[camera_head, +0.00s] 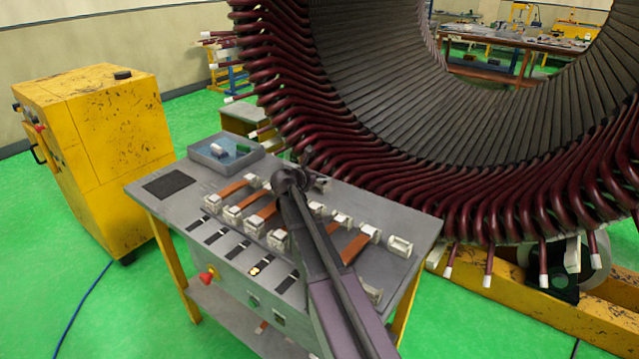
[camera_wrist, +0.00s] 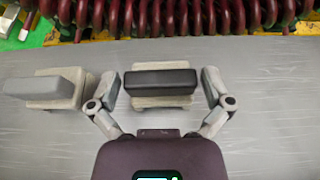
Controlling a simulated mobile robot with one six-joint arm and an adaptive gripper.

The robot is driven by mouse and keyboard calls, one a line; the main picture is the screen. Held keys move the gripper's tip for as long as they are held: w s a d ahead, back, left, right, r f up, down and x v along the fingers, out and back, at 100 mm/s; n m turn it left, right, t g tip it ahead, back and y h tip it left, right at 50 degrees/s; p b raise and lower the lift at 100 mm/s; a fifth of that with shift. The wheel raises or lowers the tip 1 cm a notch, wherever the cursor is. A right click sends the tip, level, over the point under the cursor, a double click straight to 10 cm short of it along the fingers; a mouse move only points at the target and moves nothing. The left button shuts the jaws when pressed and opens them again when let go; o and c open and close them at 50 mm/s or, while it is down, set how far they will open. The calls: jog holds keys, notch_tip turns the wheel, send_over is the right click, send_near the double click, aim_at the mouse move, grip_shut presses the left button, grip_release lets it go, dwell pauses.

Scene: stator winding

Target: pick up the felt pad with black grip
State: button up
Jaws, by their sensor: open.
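The felt pad with black grip (camera_wrist: 162,80) lies on the grey table top in the middle of the wrist view. It has a pale base and a dark bar on top. My gripper (camera_wrist: 161,88) is open, with one finger to the left and one to the right of the pad. I cannot tell whether the fingers touch it or how high they are. A second pad with a grey grip (camera_wrist: 45,87) lies close by on the left. In the head view my arm hides most of this spot.
The grey workbench (camera_head: 180,215) holds a blue-lined tray (camera_head: 226,150), a dark mat (camera_head: 169,184) and several pale blocks with copper-brown strips. The large stator (camera_head: 430,150) with dark red coil ends stands right behind the bench. A yellow cabinet (camera_head: 95,150) stands at left.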

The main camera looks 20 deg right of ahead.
jog(key=c, duration=0.9)
jog(key=shift+o, duration=0.2)
jog(key=shift+r, duration=0.1)
notch_tip(320, 180, up, 10)
jog(key=p, duration=1)
